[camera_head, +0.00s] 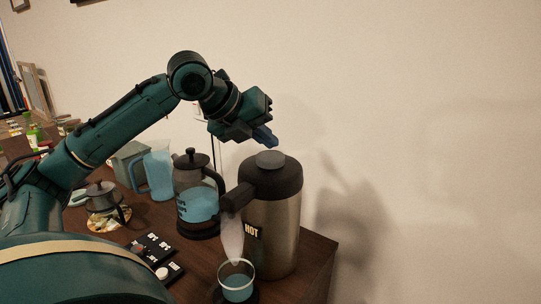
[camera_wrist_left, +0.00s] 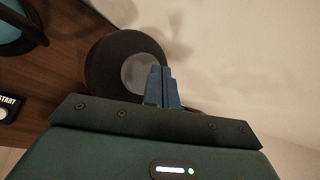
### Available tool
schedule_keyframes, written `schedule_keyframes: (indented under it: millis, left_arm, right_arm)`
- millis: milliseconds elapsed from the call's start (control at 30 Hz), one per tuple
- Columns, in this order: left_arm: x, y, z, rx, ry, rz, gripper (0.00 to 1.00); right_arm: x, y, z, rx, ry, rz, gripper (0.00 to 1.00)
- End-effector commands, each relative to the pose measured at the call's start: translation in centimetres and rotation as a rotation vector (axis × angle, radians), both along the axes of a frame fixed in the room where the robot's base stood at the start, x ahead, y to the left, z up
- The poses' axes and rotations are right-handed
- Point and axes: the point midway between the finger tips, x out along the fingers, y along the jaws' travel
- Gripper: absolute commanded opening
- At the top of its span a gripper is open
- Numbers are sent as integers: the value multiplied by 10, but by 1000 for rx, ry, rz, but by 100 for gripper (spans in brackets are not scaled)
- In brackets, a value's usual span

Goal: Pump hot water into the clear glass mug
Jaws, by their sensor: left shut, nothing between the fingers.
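The steel pump dispenser (camera_head: 272,232) marked HOT stands upright near the table's right end. Its black lid has a round grey pump button (camera_head: 270,160), which also shows in the left wrist view (camera_wrist_left: 138,72). The clear glass mug (camera_head: 237,284) stands under the spout with bluish liquid inside. A pale translucent plume (camera_head: 232,238) spans from the spout to the mug. My left gripper (camera_head: 270,142) is shut and empty, its fingertips just above the button in the head view. In the left wrist view its blue fingers (camera_wrist_left: 161,86) overlap the button's right edge; contact cannot be told.
A French press (camera_head: 197,200) with blue liquid stands left of the dispenser, and a blue-handled pitcher (camera_head: 157,170) behind it. A small pot (camera_head: 102,196) and black button panels (camera_head: 153,250) are further left. The wall is close behind; the table ends at right.

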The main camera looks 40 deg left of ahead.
Motion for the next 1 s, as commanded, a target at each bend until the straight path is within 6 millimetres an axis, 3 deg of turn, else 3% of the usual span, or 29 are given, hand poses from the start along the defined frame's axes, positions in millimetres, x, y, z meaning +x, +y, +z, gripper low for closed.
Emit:
schedule_keyframes:
  millis: [667, 1000]
  left_arm:
    - [0, 0, 0, 0, 0, 0, 0]
    - [0, 0, -10, 0, 0, 0, 0]
  right_arm:
    - [1, 0, 3, 2, -7, 0, 31]
    - [1, 0, -7, 1, -4, 0, 31]
